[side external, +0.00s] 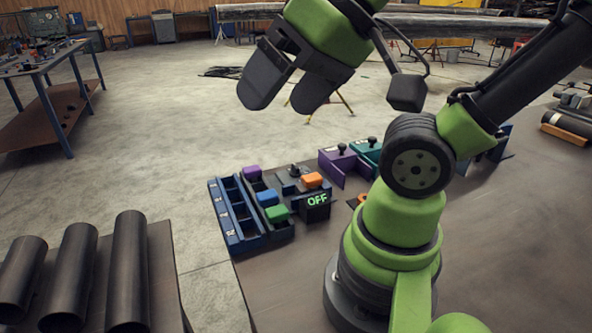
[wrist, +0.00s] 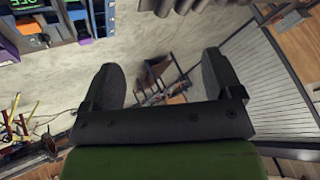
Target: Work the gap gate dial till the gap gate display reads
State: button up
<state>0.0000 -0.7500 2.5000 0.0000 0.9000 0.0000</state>
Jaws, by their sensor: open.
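A small black display (side external: 317,200) reads OFF in green on the front of a dark unit on the bench. A dark knob (side external: 295,171) stands on that unit behind the display; I cannot tell whether it is the gap gate dial. My gripper (side external: 280,103) is open and empty, high above and behind the unit, touching nothing. In the wrist view my gripper (wrist: 162,72) shows two spread fingers with only floor and distant furniture between them. Part of the green-lit display (wrist: 22,4) is cut off at the top left there.
A blue compartment tray (side external: 229,214) lies left of the unit. Purple (side external: 252,171), blue (side external: 267,198), green (side external: 277,213) and orange (side external: 312,180) blocks sit nearby. Purple (side external: 343,166) and teal (side external: 366,150) boxes with black knobs stand behind.

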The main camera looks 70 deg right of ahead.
jog(key=c, duration=0.3)
jog(key=shift+w+d, duration=0.15)
jog(key=shift+w, duration=0.15)
jog(key=c, duration=0.4)
jog(key=shift+m+g+h, duration=0.7)
jog(key=shift+g+h, duration=0.1)
jog(key=w+d, duration=0.4)
jog(key=w, duration=0.1)
jog(key=shift+w+d, duration=0.25)
jog(key=shift+c, duration=0.9)
jog(key=m+g, duration=0.4)
jog(key=g, duration=0.2)
send_over(297, 167)
notch_tip(297, 167, down, 19)
notch_tip(297, 167, down, 10)
jog(key=shift+a+r, duration=0.1)
jog(key=shift+r, duration=0.05)
